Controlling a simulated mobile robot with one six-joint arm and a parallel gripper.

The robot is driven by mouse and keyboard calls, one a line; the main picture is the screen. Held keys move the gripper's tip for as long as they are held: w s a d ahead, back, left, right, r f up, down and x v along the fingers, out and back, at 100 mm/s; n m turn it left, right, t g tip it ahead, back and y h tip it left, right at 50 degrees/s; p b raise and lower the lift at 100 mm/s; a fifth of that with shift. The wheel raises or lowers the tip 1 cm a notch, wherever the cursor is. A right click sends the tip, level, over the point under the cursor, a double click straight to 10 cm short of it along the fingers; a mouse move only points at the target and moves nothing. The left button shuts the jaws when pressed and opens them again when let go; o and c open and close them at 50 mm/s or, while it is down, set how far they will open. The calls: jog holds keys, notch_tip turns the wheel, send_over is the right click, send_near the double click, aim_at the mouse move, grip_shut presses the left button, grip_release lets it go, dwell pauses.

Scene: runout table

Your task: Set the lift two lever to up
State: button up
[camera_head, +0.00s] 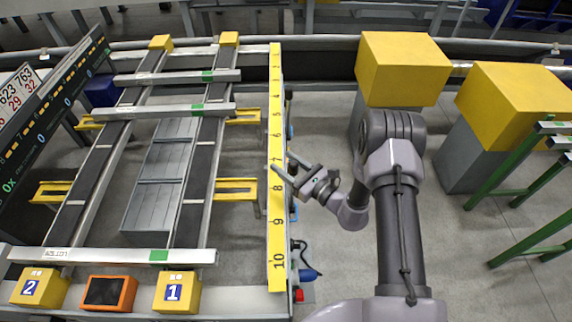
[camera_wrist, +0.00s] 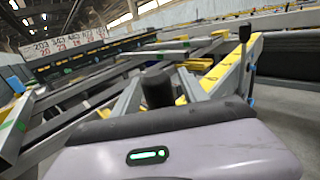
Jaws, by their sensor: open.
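My gripper (camera_head: 283,163) is open and empty, beside the right edge of the yellow numbered scale (camera_head: 277,205) near mark 7. In the wrist view, its two grey fingers reach forward, with a dark cylinder (camera_wrist: 157,88) showing between them; I cannot tell what the cylinder is. A black-knobbed upright lever (camera_wrist: 245,34) stands right of the fingers in that view, apart from them. No label on it is readable, so I cannot tell whether it is the lift two lever. In the head view, my arm and gripper hide part of the table's side.
Yellow boxes marked 2 (camera_head: 40,287) and 1 (camera_head: 176,292) flank an orange panel (camera_head: 108,293) at the table's front. Yellow-topped blocks (camera_head: 403,68) and a green rack (camera_head: 520,165) stand at right. A blue-and-red fitting (camera_head: 309,275) is near mark 10. Floor between is clear.

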grip_shut()
dwell(1.4)
